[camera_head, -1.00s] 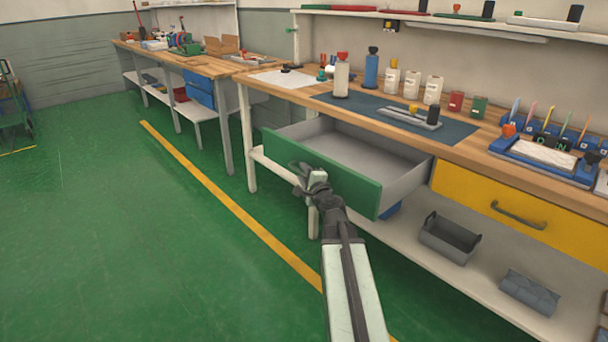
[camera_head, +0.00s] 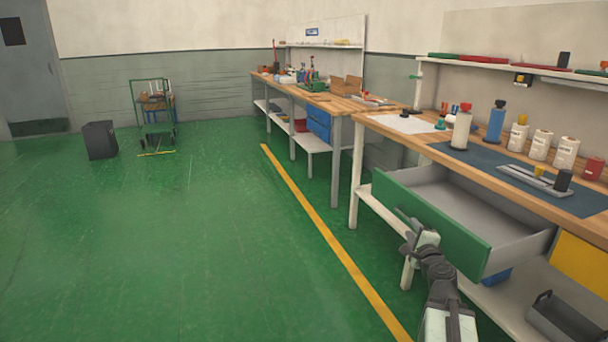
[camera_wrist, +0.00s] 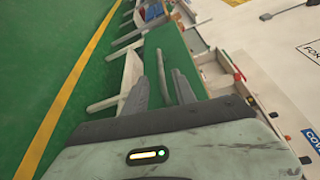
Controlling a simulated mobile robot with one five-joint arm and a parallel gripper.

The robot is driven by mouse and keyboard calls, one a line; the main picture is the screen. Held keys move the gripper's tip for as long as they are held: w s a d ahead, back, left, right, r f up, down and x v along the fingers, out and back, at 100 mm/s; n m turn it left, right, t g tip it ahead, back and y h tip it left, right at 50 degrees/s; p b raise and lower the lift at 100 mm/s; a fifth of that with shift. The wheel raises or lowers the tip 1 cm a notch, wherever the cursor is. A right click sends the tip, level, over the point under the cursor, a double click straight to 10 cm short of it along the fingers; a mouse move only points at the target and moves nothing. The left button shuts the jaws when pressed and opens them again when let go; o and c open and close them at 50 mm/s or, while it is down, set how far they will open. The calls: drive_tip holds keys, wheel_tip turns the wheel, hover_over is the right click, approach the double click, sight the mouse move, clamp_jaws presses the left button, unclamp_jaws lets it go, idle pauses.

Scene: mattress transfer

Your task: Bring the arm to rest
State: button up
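My arm and gripper (camera_head: 414,228) show at the lower right of the head view, just in front of the green drawer front (camera_head: 430,224). The drawer (camera_head: 480,205) is pulled out of the bench, and its visible interior is empty. In the wrist view, the gripper's two dark fingers (camera_wrist: 162,92) stand apart, pointing towards the green drawer front (camera_wrist: 166,45). A thin dark bar, perhaps the drawer's handle, shows near the fingers. I cannot tell whether the fingers touch it.
The wooden workbench (camera_head: 455,140) holds bottles and white containers. A yellow drawer (camera_head: 580,268) and a grey bin (camera_head: 565,318) are at the right. A second bench (camera_head: 330,100) stands behind. Green floor (camera_head: 200,240) is open on the left, with a black bin (camera_head: 100,140) and a trolley (camera_head: 153,115) farther back.

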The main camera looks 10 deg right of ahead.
drive_tip(key=w+a+f+n+g+y, duration=0.1)
drive_tip(key=a+f+n+y, duration=0.2)
drive_tip(key=a, duration=0.8)
drive_tip(key=w+a+f+n+g+y, duration=0.15)
drive_tip(key=a+n, duration=0.25)
drive_tip(key=a, duration=0.6)
drive_tip(key=w+a+f+n+g+y, duration=0.1)
drive_tip(key=a+f+n+g+y, duration=0.2)
drive_tip(key=a, duration=0.8)
drive_tip(key=s+a+f+n+g, duration=0.6)
drive_tip(key=s+f+n, duration=0.3)
drive_tip(key=s+f, duration=0.15)
drive_tip(key=s+d+f+n+g+h, duration=0.3)
drive_tip(key=s+d+f+g+h, duration=0.15)
drive_tip(key=s+d, duration=0.35)
wheel_tip(320, 180, up, 33)
drive_tip(key=s+p, duration=0.1)
drive_tip(key=p, duration=3.1)
drive_tip(key=shift+s+a+f+g, duration=0.2)
drive_tip(key=shift+s+a+g, duration=0.05)
drive_tip(key=shift+a+g, duration=0.1)
